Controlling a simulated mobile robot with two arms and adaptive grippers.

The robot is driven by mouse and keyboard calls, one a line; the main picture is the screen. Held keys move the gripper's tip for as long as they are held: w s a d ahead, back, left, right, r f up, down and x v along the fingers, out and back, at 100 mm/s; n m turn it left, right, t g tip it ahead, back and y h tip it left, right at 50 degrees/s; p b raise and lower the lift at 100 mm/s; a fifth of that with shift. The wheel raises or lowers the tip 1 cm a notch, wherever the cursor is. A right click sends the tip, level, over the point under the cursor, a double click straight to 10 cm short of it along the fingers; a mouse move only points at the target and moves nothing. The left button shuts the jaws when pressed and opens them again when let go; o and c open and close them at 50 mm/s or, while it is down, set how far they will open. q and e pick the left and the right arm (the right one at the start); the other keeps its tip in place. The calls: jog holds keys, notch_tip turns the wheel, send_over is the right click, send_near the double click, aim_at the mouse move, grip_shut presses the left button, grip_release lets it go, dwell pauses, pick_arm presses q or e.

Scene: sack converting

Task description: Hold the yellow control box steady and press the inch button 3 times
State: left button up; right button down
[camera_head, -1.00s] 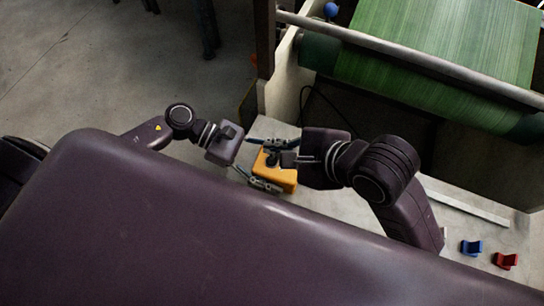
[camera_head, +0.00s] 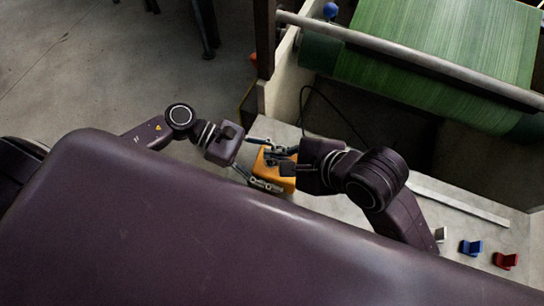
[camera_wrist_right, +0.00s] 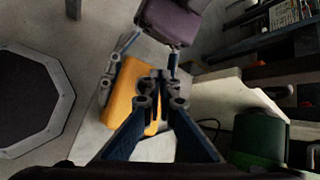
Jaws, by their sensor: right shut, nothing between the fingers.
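The yellow control box (camera_head: 285,184) sits on the pale ledge, and it also shows in the right wrist view (camera_wrist_right: 122,92). My left gripper (camera_head: 262,165) comes in from the left with one finger along each side of the box, closed on it. My right gripper (camera_head: 283,161) is shut and empty, its fingertips over the top of the box from the right. In the right wrist view its fingertips (camera_wrist_right: 160,88) overlap the box's right part. The inch button is hidden behind the fingers, and I cannot tell whether they touch it.
A machine with a green roll (camera_head: 420,90) and a metal bar (camera_head: 400,58) stands behind. Blue (camera_head: 471,247), red (camera_head: 505,260) and white (camera_head: 440,235) small pieces lie on the ledge at the right. A dark cable (camera_head: 330,100) hangs behind the right gripper.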

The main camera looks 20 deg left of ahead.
jog(key=shift+f, duration=0.1)
dwell(0.7)
jog(key=shift+f, duration=0.35)
jog(key=shift+f, duration=0.45)
dwell(0.8)
jog(key=shift+r, duration=3.4)
jog(key=shift+r, duration=0.1)
